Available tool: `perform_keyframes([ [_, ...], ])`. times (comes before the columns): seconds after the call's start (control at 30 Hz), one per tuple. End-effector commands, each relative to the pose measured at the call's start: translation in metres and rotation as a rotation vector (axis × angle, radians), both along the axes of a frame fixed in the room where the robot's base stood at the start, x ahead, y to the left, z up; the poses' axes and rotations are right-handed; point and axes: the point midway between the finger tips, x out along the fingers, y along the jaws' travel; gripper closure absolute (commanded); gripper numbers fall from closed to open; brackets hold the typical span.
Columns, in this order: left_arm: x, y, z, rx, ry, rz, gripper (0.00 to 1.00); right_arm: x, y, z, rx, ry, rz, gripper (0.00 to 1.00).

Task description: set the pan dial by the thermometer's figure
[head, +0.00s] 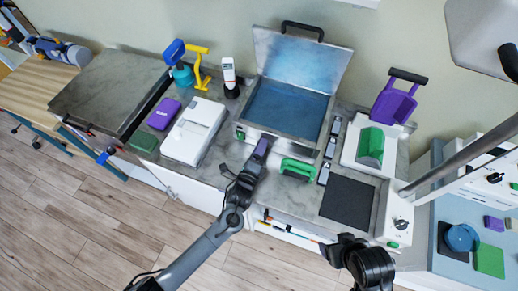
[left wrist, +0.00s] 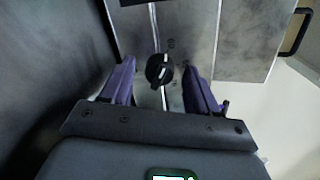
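The metal pan (head: 243,131) stands open against the wall with blue water in it and its lid raised behind. Its black round dial (left wrist: 159,70) with a pale pointer mark shows in the left wrist view. My left gripper (head: 262,145) is at the pan's front. In the left wrist view its two purple fingers (left wrist: 160,75) are open, one on each side of the dial with gaps. A white handheld device (head: 228,70), possibly the thermometer, stands upright in a dark holder left of the pan; its figure is too small to read. Only my right arm's links show.
A white box (head: 193,132) and a purple block (head: 163,114) lie left of the pan. A black mat (head: 347,201) lies at the front right.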

Motion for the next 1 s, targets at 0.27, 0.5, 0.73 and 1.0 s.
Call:
perform_keyframes([
  [0.27, -0.008, 0.003, 0.000, 0.001, 0.001, 0.000, 0.40, 0.000, -0.002, 0.002, -0.008, 0.000, 0.006, 0.26],
  [0.5, -0.042, 0.015, 0.002, 0.001, 0.002, 0.000, 0.40, 0.000, -0.002, 0.007, -0.010, 0.001, 0.006, 0.26],
  [0.73, -0.078, 0.027, 0.005, 0.000, 0.001, -0.001, 0.40, 0.000, -0.002, 0.011, -0.007, 0.000, 0.005, 0.26],
  [1.0, -0.100, 0.035, 0.006, 0.000, 0.000, 0.000, 0.40, 0.000, 0.000, 0.012, -0.002, 0.001, 0.002, 0.26],
])
